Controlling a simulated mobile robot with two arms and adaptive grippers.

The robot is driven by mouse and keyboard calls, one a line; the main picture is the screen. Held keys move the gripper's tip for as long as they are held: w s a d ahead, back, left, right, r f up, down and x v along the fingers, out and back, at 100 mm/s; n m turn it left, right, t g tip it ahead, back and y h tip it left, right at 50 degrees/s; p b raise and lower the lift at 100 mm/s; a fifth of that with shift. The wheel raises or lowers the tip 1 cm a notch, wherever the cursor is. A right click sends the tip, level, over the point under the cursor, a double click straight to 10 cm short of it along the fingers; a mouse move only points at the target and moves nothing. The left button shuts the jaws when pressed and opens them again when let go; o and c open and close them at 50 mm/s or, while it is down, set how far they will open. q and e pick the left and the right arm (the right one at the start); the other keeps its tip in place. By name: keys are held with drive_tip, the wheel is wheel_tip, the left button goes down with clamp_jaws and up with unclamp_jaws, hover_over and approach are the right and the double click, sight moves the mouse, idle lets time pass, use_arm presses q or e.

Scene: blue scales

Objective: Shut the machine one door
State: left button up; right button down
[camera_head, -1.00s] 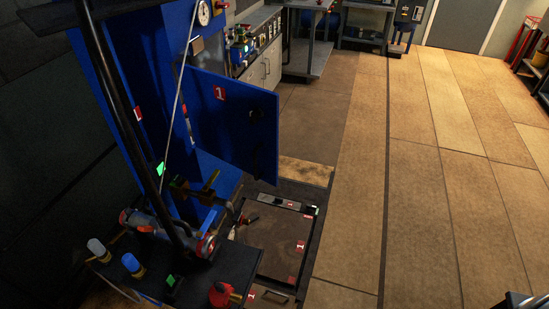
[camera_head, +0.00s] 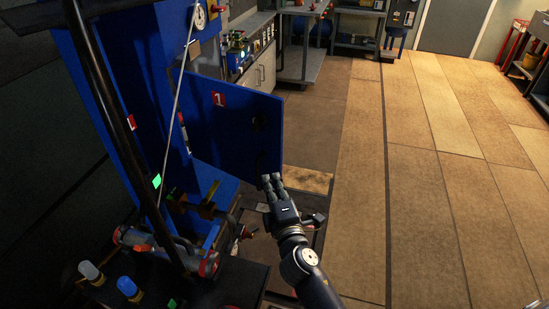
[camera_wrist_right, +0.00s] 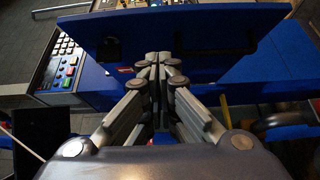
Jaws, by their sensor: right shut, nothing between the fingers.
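The machine one door (camera_head: 232,128) is a blue panel with a red "1" label. It stands open, swung out from the blue machine body (camera_head: 95,95) on the left. My right gripper (camera_head: 271,180) is shut and empty at the lower outer corner of the door. In the right wrist view the closed fingertips (camera_wrist_right: 158,58) point at the blue door panel (camera_wrist_right: 205,28), which spans the top; contact cannot be told. A dark handle shows on the panel there. My left gripper is not in view.
A dark bench with blue and white capped items (camera_head: 128,287) stands at the lower left. A grey cabinet (camera_head: 262,70) and a shelf cart (camera_head: 303,62) stand behind the door. The wooden floor (camera_head: 430,180) to the right is clear.

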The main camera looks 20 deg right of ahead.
approach(271, 147)
drive_tip(key=w+a, duration=0.1)
drive_tip(key=a, duration=0.2)
drive_tip(key=w+d+p, duration=0.1)
drive_tip(key=w+d, duration=0.2)
drive_tip(key=shift+w, duration=0.25)
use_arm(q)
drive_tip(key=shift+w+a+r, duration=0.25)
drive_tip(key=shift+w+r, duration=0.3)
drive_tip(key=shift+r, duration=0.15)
use_arm(e)
drive_tip(key=shift+w+d, duration=0.1)
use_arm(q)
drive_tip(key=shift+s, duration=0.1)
use_arm(e)
drive_tip(key=shift+w, duration=0.1)
